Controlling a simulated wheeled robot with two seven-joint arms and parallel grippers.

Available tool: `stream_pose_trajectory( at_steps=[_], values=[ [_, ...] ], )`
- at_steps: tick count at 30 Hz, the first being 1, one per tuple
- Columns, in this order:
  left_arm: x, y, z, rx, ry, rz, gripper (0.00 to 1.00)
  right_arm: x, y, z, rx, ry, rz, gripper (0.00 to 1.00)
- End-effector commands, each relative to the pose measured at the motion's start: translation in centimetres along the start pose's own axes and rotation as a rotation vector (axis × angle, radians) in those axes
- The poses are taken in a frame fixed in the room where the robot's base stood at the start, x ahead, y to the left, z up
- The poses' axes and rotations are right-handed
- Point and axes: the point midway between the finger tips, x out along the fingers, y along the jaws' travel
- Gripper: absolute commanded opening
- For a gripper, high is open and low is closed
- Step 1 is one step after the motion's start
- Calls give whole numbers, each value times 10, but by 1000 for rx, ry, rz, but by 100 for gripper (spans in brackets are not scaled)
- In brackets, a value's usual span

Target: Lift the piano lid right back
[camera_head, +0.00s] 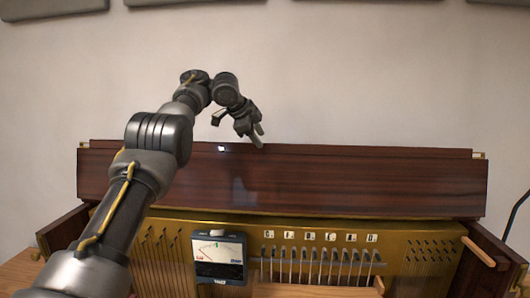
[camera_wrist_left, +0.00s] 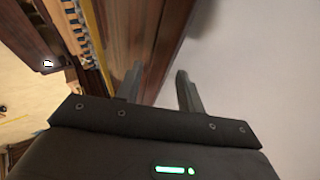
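The piano lid (camera_head: 350,185) is a long, glossy dark red-brown panel, raised so that its broad face shows across the head view. The piano's inside is open below it. My left gripper (camera_head: 257,140) reaches over from the left and points down at the lid's top edge, near the middle. In the left wrist view, the gripper's two fingers (camera_wrist_left: 158,90) are apart, with the lid's brown edge (camera_wrist_left: 158,45) running between or just beyond them. I cannot tell whether either finger touches it. My right gripper is not in view.
The piano's brass-coloured interior (camera_head: 420,245) holds strings and small lettered labels. A meter with a needle dial (camera_head: 219,252) stands at the front left. Wooden side walls (camera_head: 490,265) flank the case. A plain wall (camera_head: 400,80) stands behind, and dark panels hang at its top.

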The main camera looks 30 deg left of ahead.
Motion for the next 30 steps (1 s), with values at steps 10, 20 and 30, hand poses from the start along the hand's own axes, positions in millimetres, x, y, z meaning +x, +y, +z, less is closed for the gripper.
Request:
stream_pose_trajectory(
  at_steps=[10, 20, 30],
  values=[
    [-39, 1, -3, 3, 2, -2, 38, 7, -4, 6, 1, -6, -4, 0],
    [-41, 0, -3, 3, 2, -3, 38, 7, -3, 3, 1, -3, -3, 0],
    [-40, 0, -5, 5, 4, -2, 38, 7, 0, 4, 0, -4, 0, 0]
  ],
)
